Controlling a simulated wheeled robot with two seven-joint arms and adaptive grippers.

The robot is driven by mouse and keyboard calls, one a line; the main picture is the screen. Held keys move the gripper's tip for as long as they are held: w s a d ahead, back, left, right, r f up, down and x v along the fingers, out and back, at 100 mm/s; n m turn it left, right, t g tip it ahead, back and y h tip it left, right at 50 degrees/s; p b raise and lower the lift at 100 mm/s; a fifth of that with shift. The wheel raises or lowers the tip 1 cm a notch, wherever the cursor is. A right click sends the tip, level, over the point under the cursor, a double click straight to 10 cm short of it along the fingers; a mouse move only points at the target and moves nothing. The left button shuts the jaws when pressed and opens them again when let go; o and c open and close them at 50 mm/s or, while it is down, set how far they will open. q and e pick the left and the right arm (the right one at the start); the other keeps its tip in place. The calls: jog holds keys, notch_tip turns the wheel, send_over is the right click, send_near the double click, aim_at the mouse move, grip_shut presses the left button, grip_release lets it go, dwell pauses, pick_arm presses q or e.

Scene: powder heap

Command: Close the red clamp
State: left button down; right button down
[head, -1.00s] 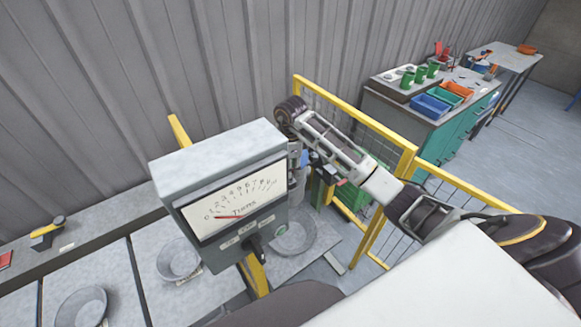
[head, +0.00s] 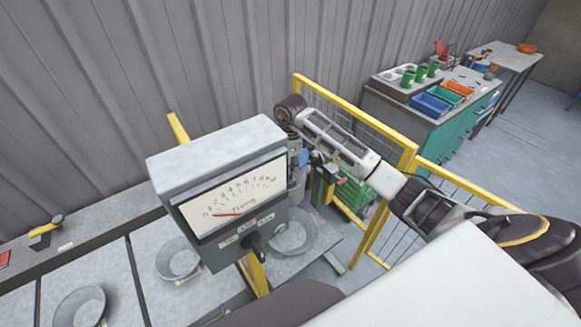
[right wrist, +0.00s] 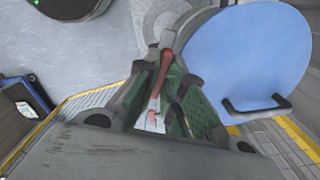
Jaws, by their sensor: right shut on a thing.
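The red clamp shows as a red lever (right wrist: 165,65) in the right wrist view, running between my gripper's dark fingers. My right gripper (right wrist: 163,76) is shut on this lever. In the head view a small red end (head: 341,181) shows beside the dark parts at the end of my right arm, partly hidden by the arm and the gauge box. The clamp's body and how far it is closed cannot be made out. My left gripper is not in view.
The grey gauge box (head: 218,150) stands close left of my right arm. A blue disc (right wrist: 245,62) is beside the gripper. A yellow-framed fence (head: 355,115) and green crate (head: 358,188) are behind the arm. Round pans (head: 178,258) sit on the bench.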

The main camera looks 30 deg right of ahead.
jog(key=shift+m+b, duration=1.1)
jog(key=shift+m, duration=0.5)
jog(key=m+b, duration=0.2)
jog(key=m, duration=0.4)
jog(key=m+b, duration=0.1)
jog(key=m, duration=0.3)
jog(key=shift+m, duration=0.3)
jog(key=shift+m+b, duration=0.45)
jog(key=shift+m, duration=1.25)
jog(key=c, duration=1.5)
grip_release()
jog(key=shift+r, duration=6)
